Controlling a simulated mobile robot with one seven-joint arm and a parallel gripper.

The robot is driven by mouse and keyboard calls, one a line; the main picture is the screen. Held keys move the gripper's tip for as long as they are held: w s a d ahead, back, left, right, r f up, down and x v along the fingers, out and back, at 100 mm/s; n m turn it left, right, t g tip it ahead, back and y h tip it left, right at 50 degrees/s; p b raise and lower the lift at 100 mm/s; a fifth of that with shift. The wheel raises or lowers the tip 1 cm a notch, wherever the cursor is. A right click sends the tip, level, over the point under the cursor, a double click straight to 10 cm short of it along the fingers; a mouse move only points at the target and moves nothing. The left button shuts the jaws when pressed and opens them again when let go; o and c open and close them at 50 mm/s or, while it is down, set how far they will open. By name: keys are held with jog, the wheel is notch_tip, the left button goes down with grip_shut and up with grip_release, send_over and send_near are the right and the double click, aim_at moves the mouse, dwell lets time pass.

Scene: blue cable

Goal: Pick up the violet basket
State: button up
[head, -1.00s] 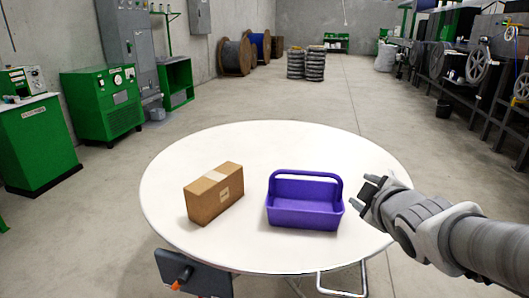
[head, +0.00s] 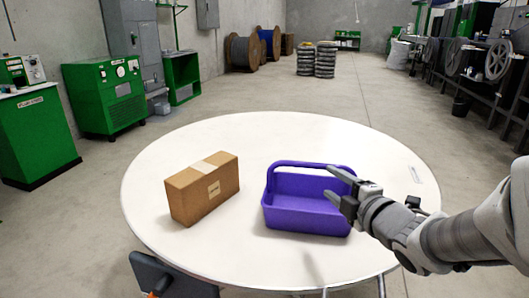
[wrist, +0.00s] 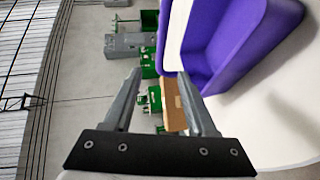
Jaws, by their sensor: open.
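The violet basket (head: 305,215) stands upright on the white round table (head: 200,262), right of its middle, with its handle arched over the top. In the wrist view the basket (wrist: 225,45) fills the upper right, beside my fingers. My gripper (head: 340,186) is at the basket's right side in the head view, its fingers spread and pointing left toward the right end of the handle. The fingers overlap the basket's right edge in the picture; I cannot tell if they touch it. Nothing shows between the fingertips (wrist: 165,85) but distant background and the box.
A brown cardboard box (head: 203,190) stands on the table left of the basket, with a gap between. It also shows in the wrist view (wrist: 173,108). The table is clear behind both. Green machines (head: 106,95) stand on the floor to the left.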

jog(key=p+x, duration=0.3)
jog(key=x, duration=1.4)
jog(key=shift+d+f, duration=0.1)
jog(key=shift+f, duration=0.05)
grip_shut()
dwell(1.2)
